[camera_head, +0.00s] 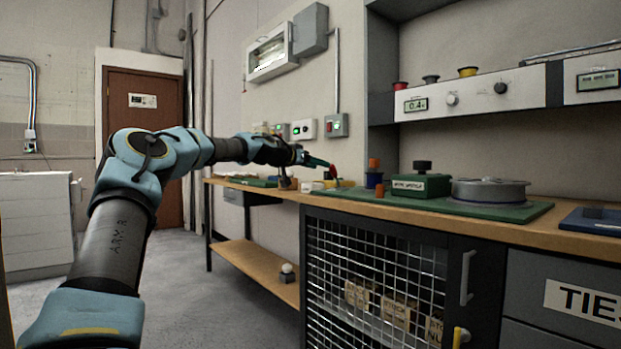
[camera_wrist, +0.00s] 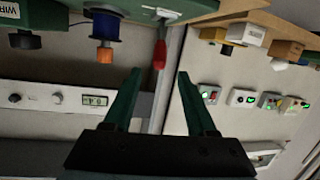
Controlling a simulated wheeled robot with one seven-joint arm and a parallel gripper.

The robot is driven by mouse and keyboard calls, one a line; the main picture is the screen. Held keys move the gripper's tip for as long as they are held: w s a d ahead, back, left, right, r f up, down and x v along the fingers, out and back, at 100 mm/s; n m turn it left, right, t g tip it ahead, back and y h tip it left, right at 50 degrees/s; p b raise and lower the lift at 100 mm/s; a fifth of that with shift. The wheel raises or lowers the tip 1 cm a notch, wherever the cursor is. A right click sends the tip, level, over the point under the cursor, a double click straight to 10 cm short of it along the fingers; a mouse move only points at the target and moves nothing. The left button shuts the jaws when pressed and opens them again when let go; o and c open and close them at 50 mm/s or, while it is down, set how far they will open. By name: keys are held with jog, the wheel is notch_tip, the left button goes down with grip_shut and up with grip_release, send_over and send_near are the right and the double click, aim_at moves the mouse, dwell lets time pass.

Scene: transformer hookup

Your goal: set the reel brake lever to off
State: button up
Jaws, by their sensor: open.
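My gripper (camera_wrist: 160,73) is open, its two green fingers spread with nothing between the tips. In the head view my gripper (camera_head: 305,157) is at the end of the outstretched arm, above the far part of the bench. A red-handled piece with a pale metal end (camera_wrist: 159,54) shows just beyond the fingertips in the wrist view; red also shows beside the gripper in the head view (camera_head: 333,171). I cannot tell whether this is the brake lever. A grey reel (camera_head: 488,190) lies flat on a green mat (camera_head: 530,212). No lever setting is readable.
A green labelled box (camera_head: 421,185) and a blue spool (camera_head: 373,180) with orange pieces stand left of the reel. Control boxes (camera_head: 335,125) are on the wall behind. A shelf panel (camera_head: 475,91) with knobs overhangs the bench. A mesh-front cabinet (camera_head: 375,270) is below.

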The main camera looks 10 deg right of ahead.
jog(key=shift+b+v, duration=1.4)
jog(key=shift+b, duration=1.45)
jog(key=shift+s, duration=0.15)
